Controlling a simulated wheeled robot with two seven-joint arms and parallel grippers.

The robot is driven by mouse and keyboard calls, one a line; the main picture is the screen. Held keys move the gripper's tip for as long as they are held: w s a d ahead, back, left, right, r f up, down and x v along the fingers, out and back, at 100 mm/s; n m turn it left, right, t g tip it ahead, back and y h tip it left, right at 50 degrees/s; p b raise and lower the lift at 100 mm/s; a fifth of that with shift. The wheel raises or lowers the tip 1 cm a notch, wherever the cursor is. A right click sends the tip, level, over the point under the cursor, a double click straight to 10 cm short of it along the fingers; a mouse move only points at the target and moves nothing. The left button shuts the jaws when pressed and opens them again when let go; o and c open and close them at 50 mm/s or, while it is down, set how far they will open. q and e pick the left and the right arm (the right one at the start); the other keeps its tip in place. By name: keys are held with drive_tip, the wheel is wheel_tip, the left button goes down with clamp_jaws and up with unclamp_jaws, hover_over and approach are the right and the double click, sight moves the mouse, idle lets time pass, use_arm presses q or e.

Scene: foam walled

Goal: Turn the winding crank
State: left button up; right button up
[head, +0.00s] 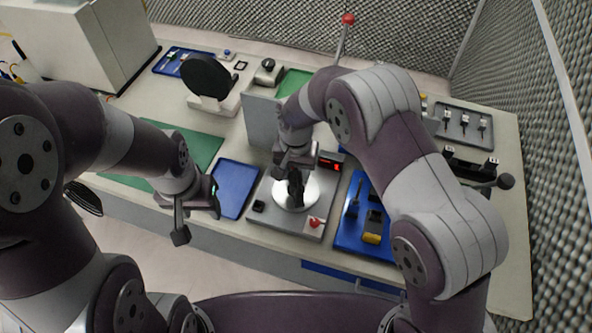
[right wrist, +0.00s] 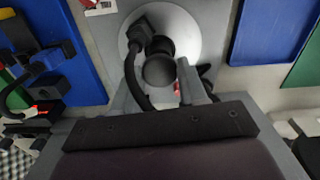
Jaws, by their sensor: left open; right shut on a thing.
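A grey unit (head: 262,222) at the front middle of the bench carries a round white disc (head: 283,197), a red-lit display (head: 330,163) and a red knob (head: 314,222). A black crank handle (right wrist: 160,68) with a round end stands over the white disc (right wrist: 188,32). My right gripper (head: 296,182) reaches down from above and is shut on this handle; my arm and fingers hide part of it. My left gripper (head: 200,214) is open and empty, off to the left near the bench's front edge.
A blue tray (head: 235,185) lies left of the unit, and another blue tray (head: 350,238) with tools lies to its right. A grey upright panel (head: 260,122) stands behind. A black device with a ball-ended arm (head: 470,165) stands at right. A green mat (head: 200,146) is mostly clear.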

drive_tip(key=shift+n, duration=9)
drive_tip(key=shift+r+n, duration=0.1)
drive_tip(key=shift+n, duration=8.4)
drive_tip(key=shift+n, duration=0.6)
